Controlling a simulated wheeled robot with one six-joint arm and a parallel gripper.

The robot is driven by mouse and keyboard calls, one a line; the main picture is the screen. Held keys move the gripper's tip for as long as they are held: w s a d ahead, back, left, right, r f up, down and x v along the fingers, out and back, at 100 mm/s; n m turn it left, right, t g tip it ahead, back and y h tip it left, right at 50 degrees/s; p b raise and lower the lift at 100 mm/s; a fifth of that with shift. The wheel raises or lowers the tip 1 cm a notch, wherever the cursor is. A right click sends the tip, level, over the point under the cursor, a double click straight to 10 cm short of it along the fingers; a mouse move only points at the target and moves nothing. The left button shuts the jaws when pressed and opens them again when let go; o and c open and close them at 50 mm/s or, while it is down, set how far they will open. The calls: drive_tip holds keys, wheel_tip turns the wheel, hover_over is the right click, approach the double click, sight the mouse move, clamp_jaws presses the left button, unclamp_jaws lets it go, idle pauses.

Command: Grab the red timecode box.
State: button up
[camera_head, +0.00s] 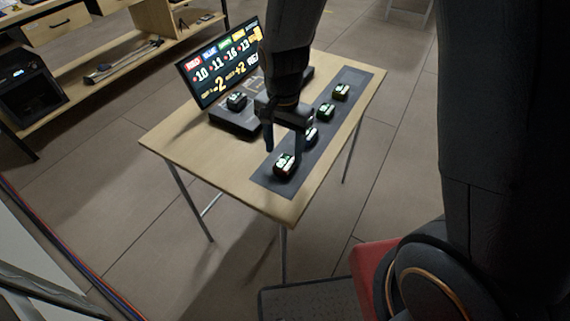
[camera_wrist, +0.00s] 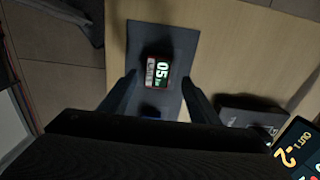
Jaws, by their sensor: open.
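A small dark box with red edges and a lit display reading 05, the red timecode box (camera_wrist: 157,73), lies on the dark mat. In the head view this box (camera_head: 285,164) is at the mat's near end. My gripper (camera_head: 286,142) is open above the mat. In the wrist view my gripper (camera_wrist: 160,92) has its two fingers apart, one on each side of the line to the red box, with nothing between the tips. A blue-edged box (camera_wrist: 152,108) shows partly behind my gripper's body.
More lit boxes stand in a row on the mat (camera_head: 355,77), including one (camera_head: 326,112) and the farthest (camera_head: 341,92). A dark dock (camera_head: 238,124) bears another box (camera_head: 236,101). A monitor (camera_head: 215,70) stands behind it on the wooden table (camera_head: 180,135). Floor surrounds the table.

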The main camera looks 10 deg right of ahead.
sight(285, 162)
drive_tip(key=shift+s+d+f+p, duration=0.15)
drive_tip(key=shift+f+p, duration=0.25)
drive_tip(key=shift+f, duration=1.75)
drive_tip(key=shift+c, duration=0.2)
drive_tip(key=c, duration=1.2)
drive_tip(key=shift+o, duration=0.2)
drive_tip(key=shift+r, duration=0.15)
